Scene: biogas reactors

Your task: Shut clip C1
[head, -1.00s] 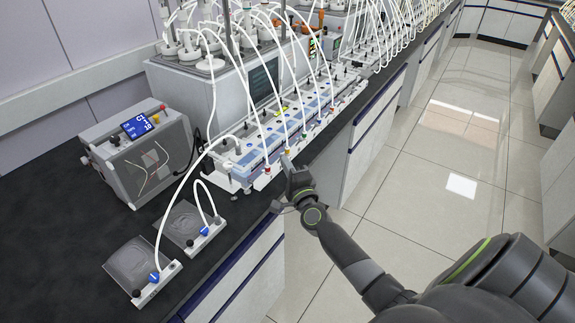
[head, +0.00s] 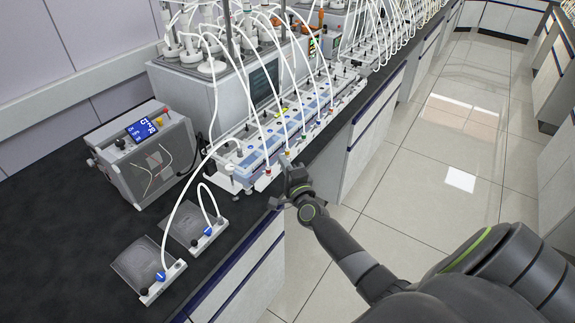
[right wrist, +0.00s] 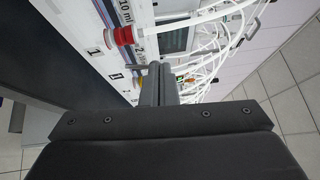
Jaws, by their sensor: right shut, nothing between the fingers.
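I cannot make out a clip marked C1 by its label. My right gripper (head: 284,161) is shut and empty at the front edge of the long blue-and-white metering unit (head: 243,160). In the right wrist view its fingers (right wrist: 158,84) are together, beside the unit's numbered front. A red cap (right wrist: 124,36) there sits by the label 1, on the left of the fingers; a label 2 is near them. Contact cannot be told. Two grey bags lie on the bench, the front bag (head: 140,264) with a blue fitting (head: 161,276) on a white block. My left gripper is not in view.
A grey box with a blue display (head: 143,128) stands behind the bags. White tubes arch over the unit from the reactor vessels (head: 205,66) behind. The dark bench (head: 50,225) is clear at the left; the tiled floor (head: 400,190) is open at the right.

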